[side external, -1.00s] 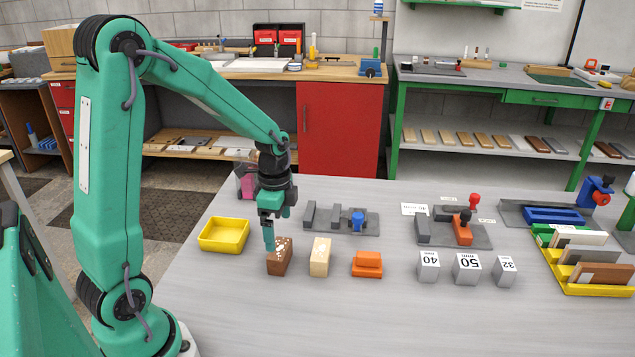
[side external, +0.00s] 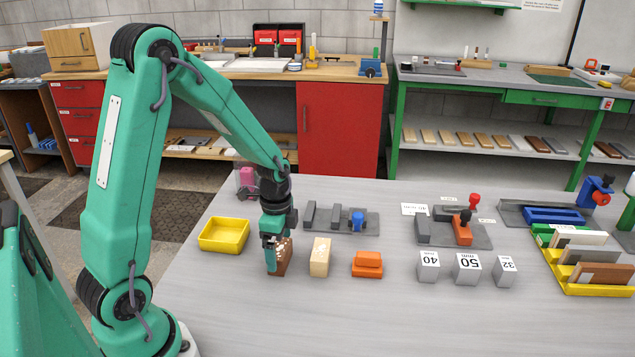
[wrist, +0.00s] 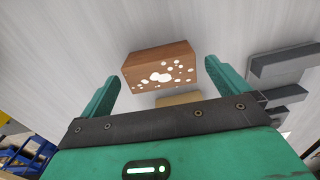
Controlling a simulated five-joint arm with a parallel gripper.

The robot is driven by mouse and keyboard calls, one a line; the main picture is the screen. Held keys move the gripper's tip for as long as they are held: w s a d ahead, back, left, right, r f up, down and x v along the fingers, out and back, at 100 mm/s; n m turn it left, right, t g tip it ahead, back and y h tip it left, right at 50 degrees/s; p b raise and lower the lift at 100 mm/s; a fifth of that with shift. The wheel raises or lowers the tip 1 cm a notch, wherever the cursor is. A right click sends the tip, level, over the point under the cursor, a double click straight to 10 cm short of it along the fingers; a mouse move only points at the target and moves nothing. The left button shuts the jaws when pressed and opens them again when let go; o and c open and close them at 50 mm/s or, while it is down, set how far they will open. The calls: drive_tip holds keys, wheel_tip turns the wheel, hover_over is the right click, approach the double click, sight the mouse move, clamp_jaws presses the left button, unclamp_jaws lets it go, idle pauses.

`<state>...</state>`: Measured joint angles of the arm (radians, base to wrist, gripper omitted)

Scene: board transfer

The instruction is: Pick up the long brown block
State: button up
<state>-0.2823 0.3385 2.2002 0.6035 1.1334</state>
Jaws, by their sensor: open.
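A brown block with white spots (side external: 284,258) stands on the grey table below my gripper (side external: 274,256). In the wrist view this brown block (wrist: 160,75) lies between the two green fingers of my gripper (wrist: 162,70), with a gap on each side. The fingers are open and hold nothing. In the side view one finger covers the block's left part, and the other finger is mostly hidden. Another long brown piece (side external: 600,274) lies in the yellow rack at the far right.
A pale wood block (side external: 320,257) stands close to the right of the spotted block, then an orange block (side external: 367,264). A yellow tray (side external: 224,235) is at the left. A grey fixture (side external: 340,222) with a blue part stands behind. The table's front is clear.

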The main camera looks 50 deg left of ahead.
drive_tip(key=shift+f, duration=0.9)
drive_tip(key=c, duration=1.1)
drive_tip(key=shift+o, duration=0.2)
drive_tip(key=shift+r, duration=0.15)
drive_tip(key=shift+r, duration=0.8)
wheel_tip(320, 180, up, 2)
drive_tip(key=shift+r, duration=0.1)
drive_tip(key=s+d+r, duration=0.3)
drive_tip(key=d+r, duration=0.4)
drive_tip(key=d, duration=0.4)
drive_tip(key=shift+d, duration=0.15)
